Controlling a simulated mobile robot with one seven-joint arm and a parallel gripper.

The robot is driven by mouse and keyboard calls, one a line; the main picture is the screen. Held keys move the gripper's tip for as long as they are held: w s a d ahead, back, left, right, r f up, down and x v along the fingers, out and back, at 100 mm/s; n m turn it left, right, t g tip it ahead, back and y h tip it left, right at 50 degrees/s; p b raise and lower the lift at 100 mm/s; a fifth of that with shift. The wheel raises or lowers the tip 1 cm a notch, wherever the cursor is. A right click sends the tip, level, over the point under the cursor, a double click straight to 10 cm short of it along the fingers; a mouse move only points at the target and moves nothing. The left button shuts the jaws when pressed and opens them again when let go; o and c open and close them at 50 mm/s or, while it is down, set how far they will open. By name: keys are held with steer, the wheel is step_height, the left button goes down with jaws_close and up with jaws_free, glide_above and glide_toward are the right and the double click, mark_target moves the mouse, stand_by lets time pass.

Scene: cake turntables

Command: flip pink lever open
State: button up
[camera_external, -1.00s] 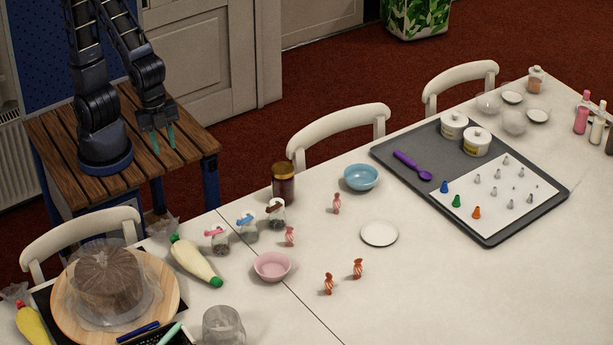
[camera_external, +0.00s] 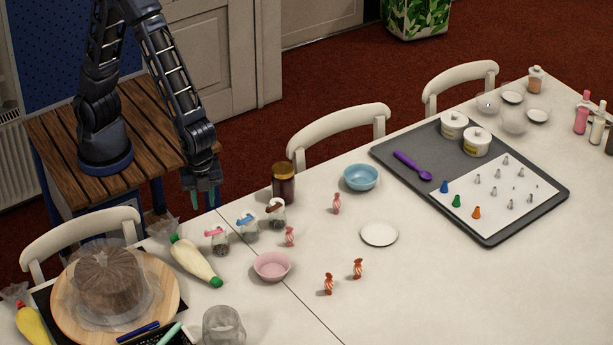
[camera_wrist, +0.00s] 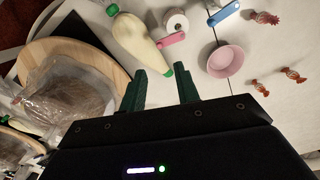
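The pink lever (camera_external: 213,233) is on the top of a small glass jar (camera_external: 220,246), the leftmost of three such jars on the white table. In the wrist view the pink lever (camera_wrist: 171,40) shows at the edge of its jar's round white top (camera_wrist: 176,21). I cannot tell whether it is raised. My gripper (camera_external: 204,194) is near the table's back edge, behind the jar and apart from it. In the wrist view my gripper (camera_wrist: 160,82) has its two green fingers spread with nothing between them; the lever is ahead of them.
A jar with a blue lever (camera_external: 245,221) and one with a brown lever (camera_external: 274,206) stand to the right. A piping bag (camera_external: 195,261) lies left of the pink-lever jar. A pink bowl (camera_external: 272,266) and a tall dark jar (camera_external: 284,186) are nearby. A chair (camera_external: 90,222) is at left.

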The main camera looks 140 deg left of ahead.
mark_target(213, 231)
step_height(213, 231, down, 10)
steer(key=shift+r, duration=0.1)
stand_by(0.4)
steer(key=shift+c, duration=0.2)
jaws_close()
